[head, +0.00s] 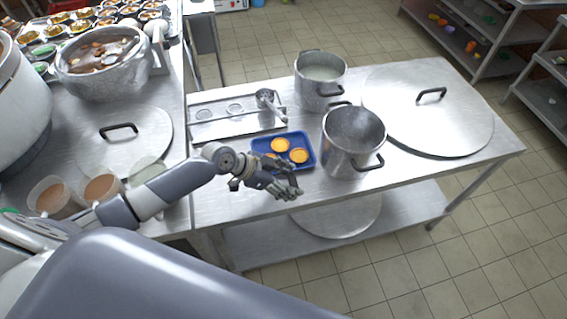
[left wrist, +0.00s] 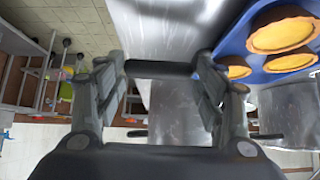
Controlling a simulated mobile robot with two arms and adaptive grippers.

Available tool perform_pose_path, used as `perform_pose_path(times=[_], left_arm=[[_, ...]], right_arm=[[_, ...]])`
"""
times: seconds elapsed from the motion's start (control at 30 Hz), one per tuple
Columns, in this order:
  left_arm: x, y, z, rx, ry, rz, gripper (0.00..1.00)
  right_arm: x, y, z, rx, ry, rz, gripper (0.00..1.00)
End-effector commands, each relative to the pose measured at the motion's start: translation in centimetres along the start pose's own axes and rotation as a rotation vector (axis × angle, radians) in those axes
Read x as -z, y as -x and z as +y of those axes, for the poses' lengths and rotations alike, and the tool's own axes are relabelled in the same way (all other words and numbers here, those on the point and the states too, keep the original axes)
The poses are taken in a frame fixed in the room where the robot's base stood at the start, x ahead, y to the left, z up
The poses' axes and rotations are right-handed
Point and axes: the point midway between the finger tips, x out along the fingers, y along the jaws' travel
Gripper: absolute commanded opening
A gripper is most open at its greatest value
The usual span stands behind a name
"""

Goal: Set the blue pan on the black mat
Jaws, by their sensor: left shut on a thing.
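The blue pan (head: 298,137) is a shallow rectangular tray with a few golden round tarts in it, at the front middle of the steel table in the head view. It also shows in the left wrist view (left wrist: 231,42), at the upper right beside one finger. My left gripper (head: 284,186) is at the pan's near edge. I cannot make out a black mat in either view. My right gripper is not in view.
A steel pot (head: 345,158) with dark handles stands close to the right of the pan, another pot (head: 306,88) behind it. A large lid (head: 455,120) covers the table's right part. A metal tray (head: 212,126) with a ladle lies behind left. The table's front left is bare.

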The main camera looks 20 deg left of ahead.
Motion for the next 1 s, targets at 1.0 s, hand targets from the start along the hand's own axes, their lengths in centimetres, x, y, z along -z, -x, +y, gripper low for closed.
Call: perform_pose_path(times=[1.0], left_arm=[[1.2,4.0,5.3,-0.006,-0.001,-0.003,0.22]], right_arm=[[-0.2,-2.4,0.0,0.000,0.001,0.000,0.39]])
